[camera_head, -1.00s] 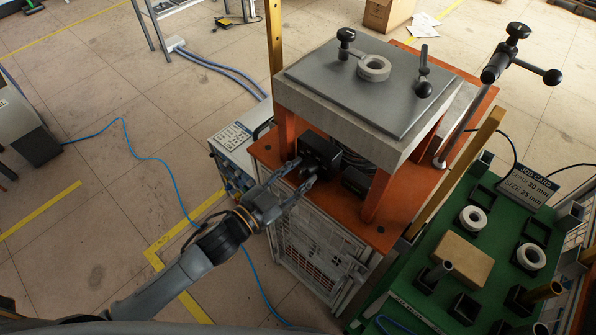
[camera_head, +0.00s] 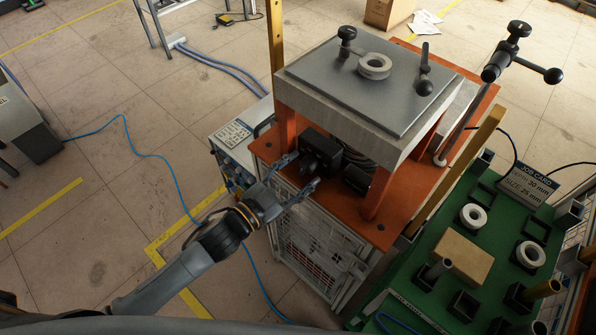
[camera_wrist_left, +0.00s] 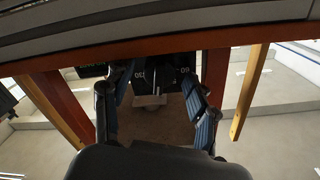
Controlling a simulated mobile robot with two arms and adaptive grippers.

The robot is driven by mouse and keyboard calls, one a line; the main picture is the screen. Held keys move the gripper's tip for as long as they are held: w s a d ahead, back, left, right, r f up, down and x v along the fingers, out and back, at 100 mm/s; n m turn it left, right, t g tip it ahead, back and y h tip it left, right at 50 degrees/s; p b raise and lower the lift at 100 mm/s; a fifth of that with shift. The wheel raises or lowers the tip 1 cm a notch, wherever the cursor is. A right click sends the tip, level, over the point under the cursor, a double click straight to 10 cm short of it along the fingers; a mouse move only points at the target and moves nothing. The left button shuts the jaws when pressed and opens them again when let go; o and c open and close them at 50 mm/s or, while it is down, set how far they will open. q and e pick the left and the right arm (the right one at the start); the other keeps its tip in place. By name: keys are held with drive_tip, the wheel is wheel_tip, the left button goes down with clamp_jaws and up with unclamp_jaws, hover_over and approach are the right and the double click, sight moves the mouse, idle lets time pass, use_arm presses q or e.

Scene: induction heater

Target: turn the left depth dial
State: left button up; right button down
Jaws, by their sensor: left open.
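Two black dial units stand on the orange deck of the heater. The left depth dial (camera_head: 320,150) is the one by my left gripper (camera_head: 303,170), and the other black unit (camera_head: 357,180) is to its right. My left gripper is open, with its fingers spread at the front face of the left dial. In the left wrist view, the dial's dark face with white numbers (camera_wrist_left: 165,70) lies beyond and between the open fingers (camera_wrist_left: 147,85), with a small pale piece below it. I cannot tell whether the fingers touch the dial. My right gripper is not in view.
The grey press top (camera_head: 350,90) overhangs the deck on orange posts, close above the dials. A caged cabinet (camera_head: 315,245) is below. A green bench (camera_head: 400,290) with rings and a block is at right.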

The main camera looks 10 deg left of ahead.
use_arm(q)
drive_tip(key=shift+s+a, duration=0.1)
drive_tip(key=v, duration=1.1)
drive_tip(key=shift+s+a, duration=0.2)
drive_tip(key=shift+s, duration=0.15)
drive_tip(key=shift+o, duration=0.2)
